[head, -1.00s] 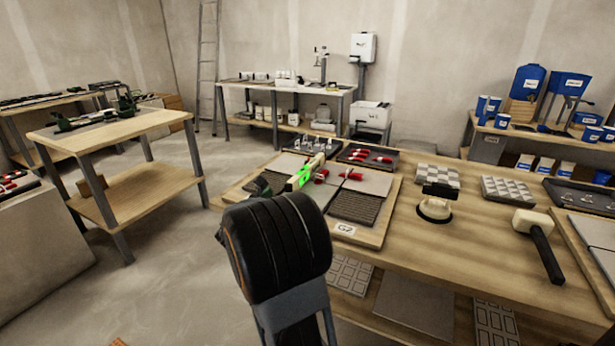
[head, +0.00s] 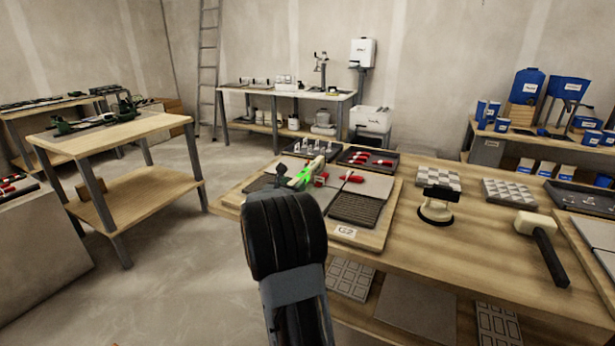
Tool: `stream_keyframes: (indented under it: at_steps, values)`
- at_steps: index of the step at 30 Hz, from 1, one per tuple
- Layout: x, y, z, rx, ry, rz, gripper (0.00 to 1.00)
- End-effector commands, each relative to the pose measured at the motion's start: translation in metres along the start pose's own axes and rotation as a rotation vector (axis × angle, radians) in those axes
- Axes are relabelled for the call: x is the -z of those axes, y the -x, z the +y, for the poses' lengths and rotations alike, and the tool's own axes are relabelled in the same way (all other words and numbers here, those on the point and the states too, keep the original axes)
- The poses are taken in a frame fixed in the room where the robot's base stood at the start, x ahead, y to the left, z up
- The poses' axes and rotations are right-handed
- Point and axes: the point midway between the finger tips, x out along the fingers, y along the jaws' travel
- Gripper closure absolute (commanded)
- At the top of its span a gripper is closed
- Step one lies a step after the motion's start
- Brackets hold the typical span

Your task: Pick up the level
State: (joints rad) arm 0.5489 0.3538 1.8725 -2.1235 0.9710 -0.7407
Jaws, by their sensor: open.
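The level appears to be the small cream and bright green bar (head: 308,172) on the tile board at the near left of the workbench. Red-handled pieces lie right beside it. My gripper (head: 280,176) is at the left end of this bar, partly hidden behind my own dark arm link. Its dark fingers look open, with nothing visibly held. I cannot tell whether a finger touches the bar.
The tile board (head: 345,236) holds grey tiles. Trays (head: 368,160) stand behind it. A suction cup lifter (head: 436,207) and a mallet (head: 540,240) lie to the right on the workbench (head: 465,260). A small wooden table (head: 110,135) stands left, with clear floor between.

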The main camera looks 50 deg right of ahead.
Motion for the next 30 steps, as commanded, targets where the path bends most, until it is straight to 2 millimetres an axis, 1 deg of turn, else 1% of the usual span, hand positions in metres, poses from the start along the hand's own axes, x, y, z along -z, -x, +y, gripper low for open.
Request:
stream_keyframes:
  at_steps: [5, 21, 22, 30]
  values:
    - [-0.0002, 0.0001, 0.0, 0.0, 0.0, 0.0, 0.47]
    - [-0.0002, 0.0003, -0.0001, 0.0, 0.0, 0.0, 0.98]
    - [-0.0002, 0.0003, -0.0001, 0.0, 0.0, 0.0, 1.0]
    - [-0.0015, 0.0003, 0.0, 0.0, -0.001, -0.002, 1.0]
